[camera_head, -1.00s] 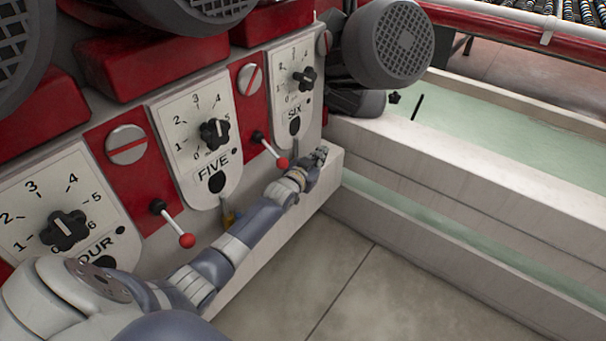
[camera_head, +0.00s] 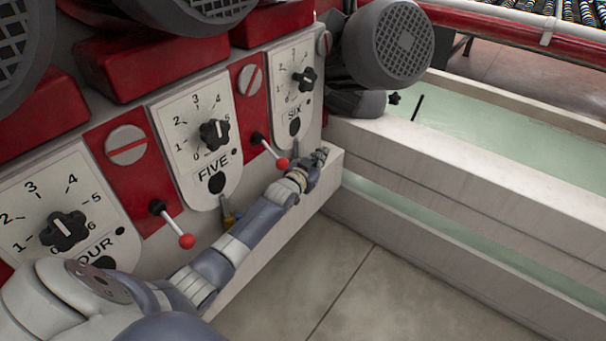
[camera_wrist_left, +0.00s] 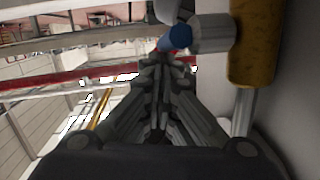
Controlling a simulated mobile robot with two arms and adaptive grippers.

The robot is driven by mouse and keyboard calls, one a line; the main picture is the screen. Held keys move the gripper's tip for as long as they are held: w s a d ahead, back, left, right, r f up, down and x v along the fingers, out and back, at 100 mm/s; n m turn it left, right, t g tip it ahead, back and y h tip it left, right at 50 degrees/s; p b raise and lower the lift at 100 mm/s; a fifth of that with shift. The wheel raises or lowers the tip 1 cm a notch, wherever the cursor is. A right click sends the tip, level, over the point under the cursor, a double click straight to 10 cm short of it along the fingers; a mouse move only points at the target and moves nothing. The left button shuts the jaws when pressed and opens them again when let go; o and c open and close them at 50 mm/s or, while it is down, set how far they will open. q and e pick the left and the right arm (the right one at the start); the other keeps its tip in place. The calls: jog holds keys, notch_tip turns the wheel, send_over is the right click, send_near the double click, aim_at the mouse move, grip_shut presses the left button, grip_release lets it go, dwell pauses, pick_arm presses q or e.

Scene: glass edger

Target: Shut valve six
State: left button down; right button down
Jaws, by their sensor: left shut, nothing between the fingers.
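The panel marked SIX (camera_head: 294,95) has a dial and black knob and stands at the upper middle of the head view. The valve below it is hidden there behind my left arm. My left gripper (camera_head: 320,154) is low beside the white ledge, under that panel. In the left wrist view, a valve shows a yellow body (camera_wrist_left: 256,42), a grey stem and a blue end (camera_wrist_left: 174,39). I take it to be valve six; no label shows on it. The shut fingertips (camera_wrist_left: 165,60) are just below the blue end; I cannot tell whether they touch. My right gripper is out of view.
The FIVE panel (camera_head: 197,145) is at left, with a small yellow valve (camera_head: 230,217) below it. Red-tipped levers (camera_head: 186,241) stick out between panels. A motor (camera_head: 388,45) and a water trough (camera_head: 440,150) stand at right. The floor in front is clear.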

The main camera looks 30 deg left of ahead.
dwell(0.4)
pick_arm(q)
jog(key=s+r, duration=0.1)
jog(key=s, duration=1)
jog(key=shift+s+d+r, duration=0.4)
jog(key=shift+f, duration=0.1)
